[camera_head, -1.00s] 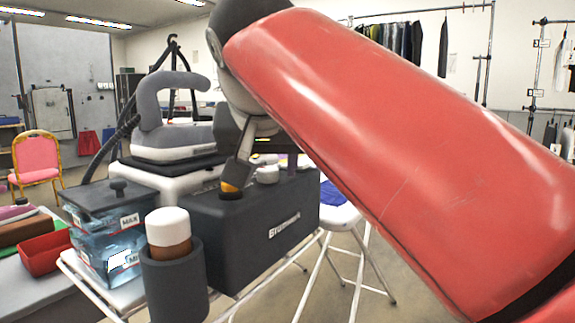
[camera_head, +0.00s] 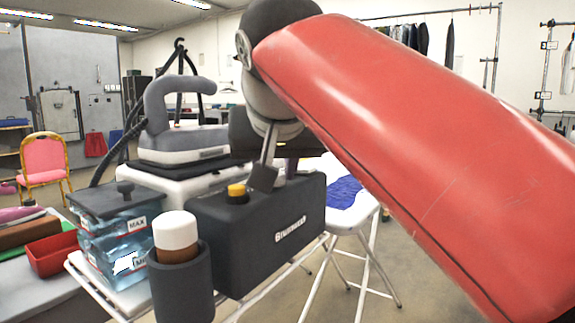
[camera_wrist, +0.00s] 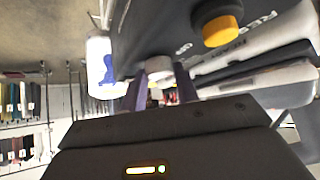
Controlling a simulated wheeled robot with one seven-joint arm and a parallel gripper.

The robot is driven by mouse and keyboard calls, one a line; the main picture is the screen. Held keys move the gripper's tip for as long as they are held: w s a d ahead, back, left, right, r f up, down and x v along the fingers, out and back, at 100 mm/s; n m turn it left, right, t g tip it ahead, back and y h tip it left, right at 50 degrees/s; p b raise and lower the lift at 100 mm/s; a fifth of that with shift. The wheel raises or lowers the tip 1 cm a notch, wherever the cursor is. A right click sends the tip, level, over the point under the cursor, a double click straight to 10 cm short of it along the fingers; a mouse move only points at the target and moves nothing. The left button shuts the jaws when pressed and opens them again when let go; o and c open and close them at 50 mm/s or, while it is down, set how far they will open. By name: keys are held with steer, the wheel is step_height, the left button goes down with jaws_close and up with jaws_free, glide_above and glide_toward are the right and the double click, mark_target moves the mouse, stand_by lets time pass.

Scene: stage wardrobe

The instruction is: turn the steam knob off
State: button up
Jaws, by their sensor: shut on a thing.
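A dark grey steam generator box (camera_head: 255,240) stands on the white ironing stand, with two knobs on its top. The orange-yellow knob (camera_head: 237,192) is nearer the left and stands free; it also shows at the top right of the wrist view (camera_wrist: 220,30). Which knob is marked for steam cannot be read.
A grey iron (camera_head: 180,143) rests on the white unit behind the box. A clear water tank (camera_head: 110,238) and a dark cup with a white-capped brown bottle (camera_head: 180,285) stand left and in front. A red tray (camera_head: 50,255) lies at the left. Floor at right is open.

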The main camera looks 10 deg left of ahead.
steer(key=n+y, duration=0.1)
steer(key=n+g+y+p, duration=0.1)
steer(key=n, duration=0.1)
steer(key=shift+w+d+r, duration=0.15)
steer(key=shift+d, duration=0.15)
steer(key=n+g+y, duration=0.1)
steer(key=n, duration=0.1)
steer(key=n+g+y, duration=0.1)
steer(key=shift+w+d+n+p, duration=0.15)
steer(key=shift+w+n+p, duration=0.05)
steer(key=shift+n+p, duration=0.2)
steer(key=n+g, duration=0.1)
steer(key=n, duration=0.1)
steer(key=n+g+y, duration=0.2)
steer(key=n+g, duration=0.1)
steer(key=shift+w+d+n, duration=0.1)
steer(key=shift+w+n, duration=0.15)
steer(key=shift+n, duration=0.05)
steer(key=o, duration=1)
steer(key=shift+c, duration=0.2)
steer(key=w+v, duration=0.1)
steer(key=v, duration=0.6)
steer(key=shift+s+d, duration=0.35)
steer(key=shift+s, duration=0.05)
steer(key=shift+r, duration=0.1)
